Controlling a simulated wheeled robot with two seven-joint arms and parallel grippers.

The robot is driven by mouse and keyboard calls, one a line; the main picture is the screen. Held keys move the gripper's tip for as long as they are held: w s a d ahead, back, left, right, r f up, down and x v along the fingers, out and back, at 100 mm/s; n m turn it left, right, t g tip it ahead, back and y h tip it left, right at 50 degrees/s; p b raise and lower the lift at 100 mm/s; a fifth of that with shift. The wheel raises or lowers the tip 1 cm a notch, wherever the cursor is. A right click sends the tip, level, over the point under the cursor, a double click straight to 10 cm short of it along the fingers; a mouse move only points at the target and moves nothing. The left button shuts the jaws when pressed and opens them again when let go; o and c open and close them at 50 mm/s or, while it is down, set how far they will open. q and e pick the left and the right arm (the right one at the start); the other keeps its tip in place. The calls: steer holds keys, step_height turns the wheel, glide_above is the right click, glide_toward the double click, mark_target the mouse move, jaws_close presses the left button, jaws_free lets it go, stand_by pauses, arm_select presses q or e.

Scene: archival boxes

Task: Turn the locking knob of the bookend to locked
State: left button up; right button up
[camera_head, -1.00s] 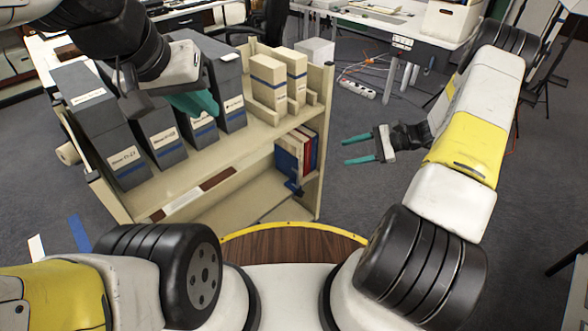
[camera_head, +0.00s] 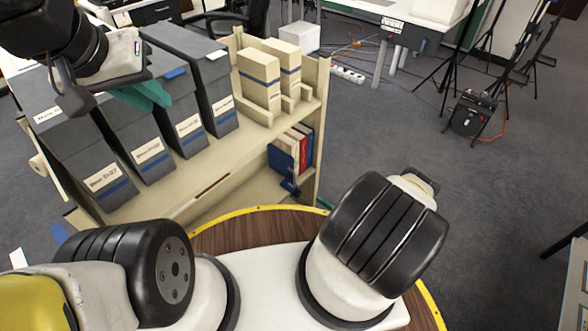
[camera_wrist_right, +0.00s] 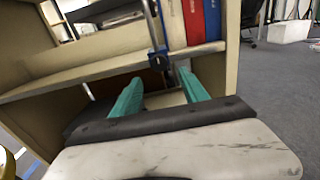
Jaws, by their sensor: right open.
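The bookend shows as a dark blue clamp and knob (camera_head: 290,186) at the front edge of the lower shelf, beside the upright books. In the right wrist view the knob (camera_wrist_right: 159,61) sits at the shelf edge below a thin upright. My right gripper (camera_wrist_right: 160,86) is open, its two teal fingers pointing towards the shelf edge on either side of the knob's line, apparently short of it. In the head view my arm hides most of this gripper. My left gripper (camera_head: 142,94) is over the grey boxes at upper left; whether its teal fingers are parted is unclear.
Grey archival boxes (camera_head: 190,120) and cream boxes (camera_head: 261,80) stand on the top of the cream shelf cart (camera_head: 245,150). Blue, white and red books (camera_head: 300,148) stand on its lower shelf. The floor to the right is clear up to the tripods (camera_head: 475,110).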

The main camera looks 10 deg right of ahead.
mark_target(300, 195)
steer(key=x, duration=0.6)
steer(key=shift+w+a, duration=0.2)
steer(key=shift+w, duration=0.1)
jaws_close()
